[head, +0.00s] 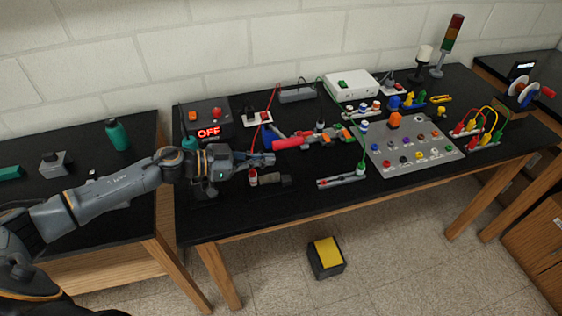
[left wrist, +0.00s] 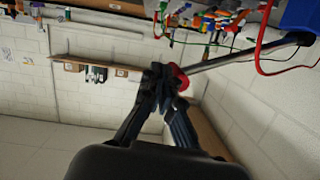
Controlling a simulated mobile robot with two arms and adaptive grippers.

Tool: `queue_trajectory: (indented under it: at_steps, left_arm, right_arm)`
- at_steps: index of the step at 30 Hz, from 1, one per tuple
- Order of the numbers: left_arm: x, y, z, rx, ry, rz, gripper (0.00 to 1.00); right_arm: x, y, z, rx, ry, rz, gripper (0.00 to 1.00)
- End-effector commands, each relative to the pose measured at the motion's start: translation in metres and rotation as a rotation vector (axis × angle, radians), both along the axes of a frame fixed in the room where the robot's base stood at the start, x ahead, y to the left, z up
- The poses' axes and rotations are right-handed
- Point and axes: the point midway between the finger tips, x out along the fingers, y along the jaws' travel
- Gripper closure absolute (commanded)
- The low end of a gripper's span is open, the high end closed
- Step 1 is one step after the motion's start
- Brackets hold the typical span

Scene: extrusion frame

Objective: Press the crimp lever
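A lever with a thick red grip (head: 287,143) lies over the middle-left of the black bench and points toward me. I take it to be the crimp lever. In the left wrist view its red end (left wrist: 181,77) shows just behind my fingertips, with a grey bar running from it. My left gripper (head: 272,159) is beside the near end of the red grip. In the left wrist view the left gripper's fingers (left wrist: 164,76) are drawn together at the tips with nothing visible between them. Whether they touch the red grip I cannot tell. My right gripper is not in view.
A black box with a red OFF display (head: 208,132) stands behind my left arm. A red-capped cylinder (head: 253,177) lies close below the gripper. A grey panel (head: 416,160) with coloured sockets is at the right. The bench's front strip is mostly clear.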

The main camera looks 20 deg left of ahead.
Motion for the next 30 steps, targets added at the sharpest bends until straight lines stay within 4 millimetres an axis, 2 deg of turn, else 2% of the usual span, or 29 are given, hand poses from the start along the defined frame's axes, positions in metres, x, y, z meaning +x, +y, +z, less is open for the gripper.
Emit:
queue_trajectory:
  at_steps: [1, 3, 9, 17, 30]
  left_arm:
    - [-0.006, 0.011, -0.003, 0.006, 0.001, 0.003, 1.00]
    - [-0.012, 0.020, 0.001, 0.005, 0.000, 0.003, 1.00]
    - [-0.024, 0.035, 0.010, -0.001, -0.001, 0.002, 1.00]
    - [-0.025, 0.038, 0.014, -0.002, -0.004, 0.001, 1.00]
    - [-0.025, 0.038, 0.014, -0.002, -0.004, 0.001, 1.00]
  right_arm:
    - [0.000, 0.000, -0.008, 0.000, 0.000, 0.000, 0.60]
    - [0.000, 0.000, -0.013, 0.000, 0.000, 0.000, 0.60]
    - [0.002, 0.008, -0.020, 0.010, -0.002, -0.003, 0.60]
    - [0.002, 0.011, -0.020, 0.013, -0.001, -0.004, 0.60]
    - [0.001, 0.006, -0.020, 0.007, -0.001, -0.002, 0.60]
